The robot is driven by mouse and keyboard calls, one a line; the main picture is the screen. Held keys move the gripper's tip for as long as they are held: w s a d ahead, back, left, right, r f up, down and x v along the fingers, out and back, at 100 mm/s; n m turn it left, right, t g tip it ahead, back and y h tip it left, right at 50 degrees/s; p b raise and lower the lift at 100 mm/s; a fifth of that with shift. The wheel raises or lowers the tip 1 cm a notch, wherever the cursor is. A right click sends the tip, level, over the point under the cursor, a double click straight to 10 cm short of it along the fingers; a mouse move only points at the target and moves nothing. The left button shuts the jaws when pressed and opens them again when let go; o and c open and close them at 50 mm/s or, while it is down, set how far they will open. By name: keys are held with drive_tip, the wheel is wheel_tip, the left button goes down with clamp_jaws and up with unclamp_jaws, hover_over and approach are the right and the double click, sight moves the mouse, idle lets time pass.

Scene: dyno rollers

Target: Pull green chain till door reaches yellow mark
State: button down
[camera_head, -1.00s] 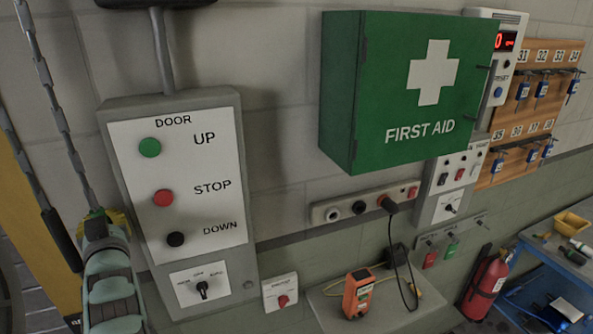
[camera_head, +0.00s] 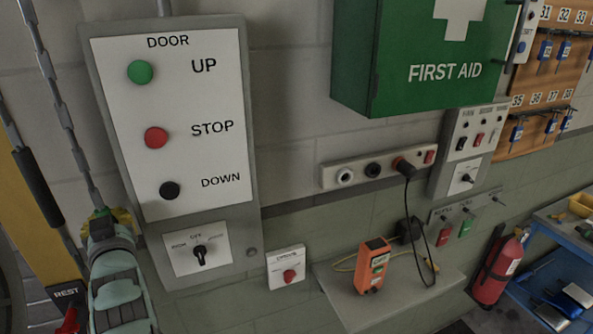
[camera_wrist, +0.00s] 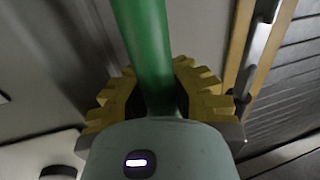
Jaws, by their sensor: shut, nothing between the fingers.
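My gripper (camera_head: 102,224) is at the lower left of the head view, at the lower end of the visible stretch of a grey chain (camera_head: 75,140). Its yellow finger pads show in the wrist view (camera_wrist: 155,95). A smooth green tube-like piece (camera_wrist: 143,45) comes down from the top there and appears to run between or past the pads. The fingers are shut with nothing held between them. A second chain strand with a dark sleeve (camera_head: 37,187) hangs left of the gripper.
A door control box (camera_head: 222,120) is right of the gripper on the wall. A yellow panel (camera_head: 45,225) with a REST label stands at the left edge. A first aid cabinet (camera_head: 395,60), a socket strip (camera_head: 330,178) and an orange handset (camera_head: 373,265) are farther right.

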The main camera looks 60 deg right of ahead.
drive_tip(key=shift+f, duration=0.15)
drive_tip(key=c, duration=1.4)
unclamp_jaws()
drive_tip(key=shift+s+f, duration=0.1)
drive_tip(key=shift+s, duration=0.1)
drive_tip(key=shift+c, duration=0.2)
drive_tip(key=o, duration=0.4)
drive_tip(key=shift+w, duration=0.1)
drive_tip(key=shift+v, duration=6.05)
